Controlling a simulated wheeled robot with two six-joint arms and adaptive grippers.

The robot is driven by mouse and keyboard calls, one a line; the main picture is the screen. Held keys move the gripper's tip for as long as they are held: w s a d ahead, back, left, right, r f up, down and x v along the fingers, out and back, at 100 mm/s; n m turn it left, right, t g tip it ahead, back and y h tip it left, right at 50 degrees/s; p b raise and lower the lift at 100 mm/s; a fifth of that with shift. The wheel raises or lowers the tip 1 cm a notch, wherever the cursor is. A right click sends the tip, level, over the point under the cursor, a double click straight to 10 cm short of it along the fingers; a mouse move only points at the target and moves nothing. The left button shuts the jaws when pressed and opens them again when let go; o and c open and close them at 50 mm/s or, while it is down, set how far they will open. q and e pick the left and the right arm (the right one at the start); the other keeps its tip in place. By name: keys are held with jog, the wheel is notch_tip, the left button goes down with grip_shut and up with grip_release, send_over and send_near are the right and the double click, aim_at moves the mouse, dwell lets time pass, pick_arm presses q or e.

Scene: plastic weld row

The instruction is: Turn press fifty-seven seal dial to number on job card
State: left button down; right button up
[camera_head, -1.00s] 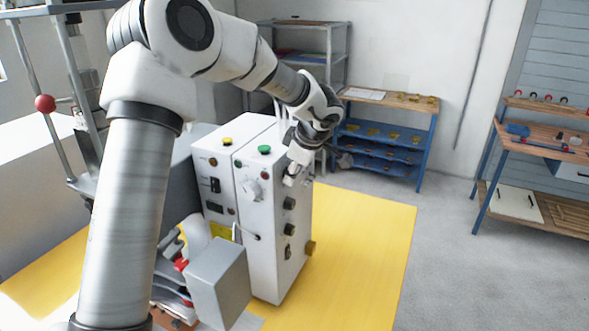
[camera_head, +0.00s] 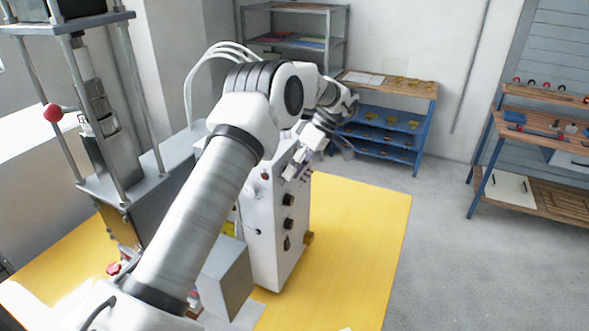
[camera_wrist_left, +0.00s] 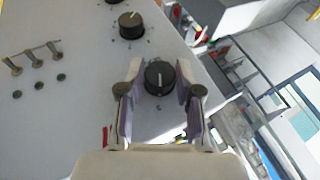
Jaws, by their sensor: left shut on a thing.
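My left gripper (camera_head: 292,172) is at the upper front face of the white control cabinet (camera_head: 265,265). In the left wrist view its two fingers (camera_wrist_left: 158,88) stand on either side of a black dial (camera_wrist_left: 159,77) and are shut on it. The dial's white pointer line points roughly up in that view, with small marks around it too small to read. A second black dial (camera_wrist_left: 131,25) is beside it. In the head view the gripper hides the held dial, and two black knobs (camera_head: 289,199) (camera_head: 288,224) sit below. No readable job card shows. My right gripper is not in view.
A press with a red ball lever (camera_head: 53,112) stands at the left. A grey box (camera_head: 228,278) projects in front of the cabinet. A blue shelf unit (camera_head: 385,140) and a workbench (camera_head: 530,135) stand behind. The yellow floor (camera_head: 355,225) to the cabinet's right is clear.

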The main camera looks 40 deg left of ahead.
pick_arm(q)
jog(key=shift+w+f+g, duration=0.1)
jog(key=shift+g, duration=0.9)
jog(key=c, duration=0.8)
grip_release()
jog(key=shift+a, duration=0.2)
